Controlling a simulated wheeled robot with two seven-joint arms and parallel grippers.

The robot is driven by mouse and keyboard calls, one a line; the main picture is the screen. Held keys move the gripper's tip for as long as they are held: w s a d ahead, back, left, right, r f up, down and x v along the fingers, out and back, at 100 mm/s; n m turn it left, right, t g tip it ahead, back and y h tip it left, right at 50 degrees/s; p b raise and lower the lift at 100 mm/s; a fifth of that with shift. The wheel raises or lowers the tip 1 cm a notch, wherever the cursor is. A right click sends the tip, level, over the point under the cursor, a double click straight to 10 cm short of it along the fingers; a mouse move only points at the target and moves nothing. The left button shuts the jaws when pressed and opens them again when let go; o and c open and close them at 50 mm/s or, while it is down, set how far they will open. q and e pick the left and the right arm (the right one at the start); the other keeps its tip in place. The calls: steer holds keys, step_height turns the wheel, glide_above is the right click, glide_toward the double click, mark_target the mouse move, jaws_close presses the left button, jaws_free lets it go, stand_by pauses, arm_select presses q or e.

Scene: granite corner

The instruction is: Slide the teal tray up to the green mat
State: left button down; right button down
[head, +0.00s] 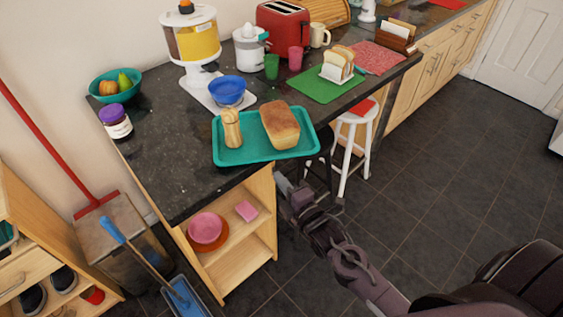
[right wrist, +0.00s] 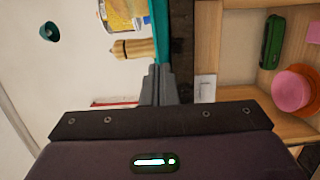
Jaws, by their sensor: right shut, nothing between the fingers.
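The teal tray (head: 228,154) lies flat on the dark granite counter near its front edge. It carries a brown loaf (head: 280,125) and a wooden mill (head: 232,128). The green mat (head: 318,90) lies beyond the tray to the upper right, with a strip of bare counter between them. A white rack of bread slices (head: 338,63) stands on the mat. My right gripper (head: 281,183) is shut and empty, at the counter's front edge just below the tray. In the right wrist view the fingers (right wrist: 164,75) point at the tray's edge (right wrist: 163,32); contact is unclear. My left gripper is out of view.
A blue bowl (head: 227,91) on a white dispenser's base stands close behind the tray. A green cup (head: 272,67) stands behind the mat. A white stool (head: 355,135) stands by the counter's front. Bare counter (head: 175,165) lies left of the tray.

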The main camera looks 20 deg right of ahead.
mark_target(292, 145)
steer(key=w, duration=0.2)
steer(key=w+d+p, duration=0.1)
steer(key=w, duration=0.1)
steer(key=shift+d+r, duration=0.1)
steer(key=shift+w+d, duration=0.45)
steer(key=shift+w, duration=0.1)
steer(key=w+d+b, duration=0.1)
steer(key=w, duration=0.1)
steer(key=w+d+b, duration=0.1)
steer(key=w+d, duration=0.1)
steer(key=w+d+b, duration=0.2)
steer(key=w, duration=0.1)
steer(key=shift+w+d+f, duration=0.1)
steer(key=shift+f, duration=0.25)
steer(key=shift+w+d+r, duration=0.2)
steer(key=shift+w+d, duration=0.05)
steer(key=shift+d, duration=0.05)
steer(key=shift+a+r, duration=0.1)
steer(key=shift+a, duration=0.1)
